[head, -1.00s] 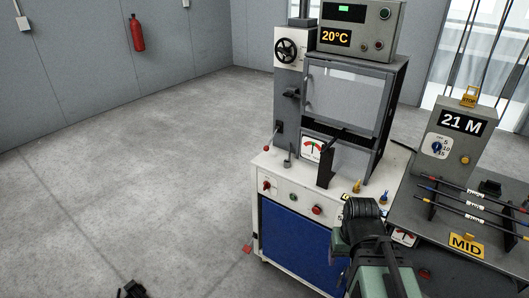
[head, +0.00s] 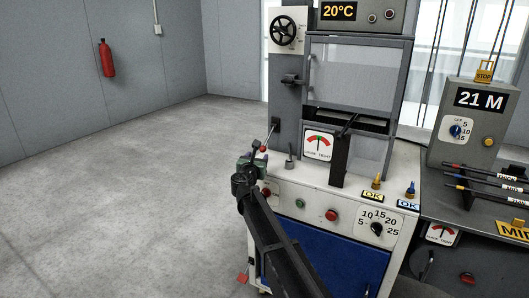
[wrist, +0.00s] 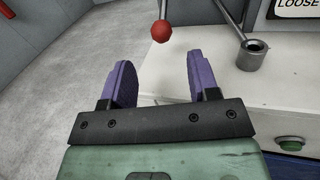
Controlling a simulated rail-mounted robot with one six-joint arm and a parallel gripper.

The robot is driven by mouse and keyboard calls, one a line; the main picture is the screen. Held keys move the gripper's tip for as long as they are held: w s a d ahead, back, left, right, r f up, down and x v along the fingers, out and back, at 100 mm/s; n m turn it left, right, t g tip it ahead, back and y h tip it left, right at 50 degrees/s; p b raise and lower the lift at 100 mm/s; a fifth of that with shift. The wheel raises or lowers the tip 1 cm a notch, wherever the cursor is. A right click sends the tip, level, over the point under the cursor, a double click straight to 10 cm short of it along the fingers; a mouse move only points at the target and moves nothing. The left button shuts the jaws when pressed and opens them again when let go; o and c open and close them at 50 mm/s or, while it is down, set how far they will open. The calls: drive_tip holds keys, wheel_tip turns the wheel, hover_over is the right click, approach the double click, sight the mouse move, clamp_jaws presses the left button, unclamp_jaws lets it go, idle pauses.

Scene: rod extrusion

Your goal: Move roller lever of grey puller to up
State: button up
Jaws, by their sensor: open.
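The grey puller (head: 285,75) is a tall machine on a white cabinet. A lever with a red ball knob (head: 264,149) hangs down and left from its column; it appears to be the roller lever. In the wrist view the red knob (wrist: 162,31) is at the top centre, with its thin rod running up out of frame. My gripper (head: 256,160) is at the cabinet's left front corner, close to the knob. In the wrist view my gripper (wrist: 163,75) has two purple fingers apart, with nothing between them. The knob is beyond the fingertips, roughly midway between them.
A grey cup with a short rod (head: 290,161) stands right of the knob. A LOOSE/TIGHT gauge (head: 318,145) is behind it. The cabinet front has a green button (head: 300,203) and a red button (head: 331,215). Open floor (head: 120,190) lies to the left.

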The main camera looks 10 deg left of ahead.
sight(262, 149)
drive_tip(key=w, duration=0.3)
drive_tip(key=w+d, duration=0.1)
drive_tip(key=w, duration=0.6)
drive_tip(key=shift+d, duration=0.2)
drive_tip(key=shift+s, duration=0.1)
drive_tip(key=shift+c, duration=0.4)
clamp_jaws()
